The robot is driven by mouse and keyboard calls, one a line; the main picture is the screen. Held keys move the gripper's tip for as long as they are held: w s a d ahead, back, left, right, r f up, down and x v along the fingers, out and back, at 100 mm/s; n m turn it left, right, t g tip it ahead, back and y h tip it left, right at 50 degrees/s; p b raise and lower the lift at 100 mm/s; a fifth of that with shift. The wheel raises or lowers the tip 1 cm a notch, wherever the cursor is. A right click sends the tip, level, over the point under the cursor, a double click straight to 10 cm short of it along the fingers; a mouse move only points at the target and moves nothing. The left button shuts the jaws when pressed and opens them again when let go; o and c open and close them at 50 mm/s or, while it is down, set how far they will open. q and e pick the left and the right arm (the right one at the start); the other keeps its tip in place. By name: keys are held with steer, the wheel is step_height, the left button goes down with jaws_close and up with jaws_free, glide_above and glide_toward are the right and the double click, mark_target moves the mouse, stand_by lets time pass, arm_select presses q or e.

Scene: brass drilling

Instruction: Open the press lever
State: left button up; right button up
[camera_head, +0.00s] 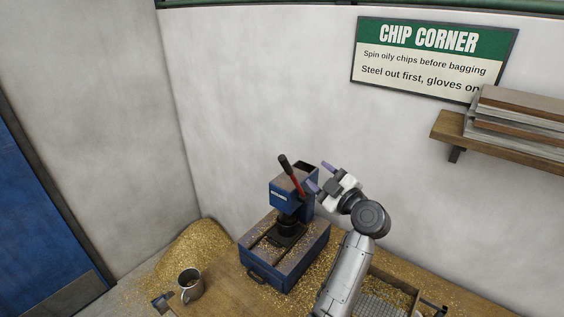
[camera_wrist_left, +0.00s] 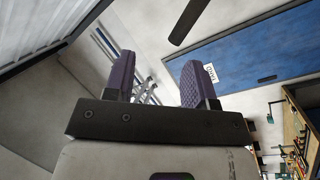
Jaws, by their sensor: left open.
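The press (camera_head: 290,195) is a blue machine on a blue base box (camera_head: 285,255) on the bench. Its lever (camera_head: 298,181) is a red rod with a black grip (camera_head: 284,160), tilted up and to the left. My left gripper (camera_head: 319,177) is open and empty, just right of the lever in the head view, with its purple fingers pointing up-left. In the left wrist view its fingers (camera_wrist_left: 157,68) are apart with nothing between them. A dark bar (camera_wrist_left: 188,22) beyond the fingertips there looks like the lever's grip. My right gripper is not in view.
A metal mug (camera_head: 190,287) stands on the wooden bench, left of the press. A pile of brass chips (camera_head: 198,250) lies behind it. A mesh tray (camera_head: 385,297) sits to the right. A shelf (camera_head: 455,128) with stacked boards hangs on the right wall.

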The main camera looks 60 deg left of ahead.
mark_target(288, 165)
arm_select(q)
steer(key=s+a+p, duration=0.1)
steer(key=a, duration=0.3)
steer(key=s+a+m+g+p, duration=0.1)
steer(key=a, duration=0.3)
steer(key=s+a+f+m+h+p, duration=0.1)
steer(key=a, duration=0.2)
steer(key=shift+s+a+f+g, duration=0.1)
steer(key=shift+s+a+g, duration=0.2)
steer(key=shift+a+g, duration=0.1)
steer(key=shift+s+a+f, duration=0.1)
steer(key=shift+a, duration=0.75)
jaws_close()
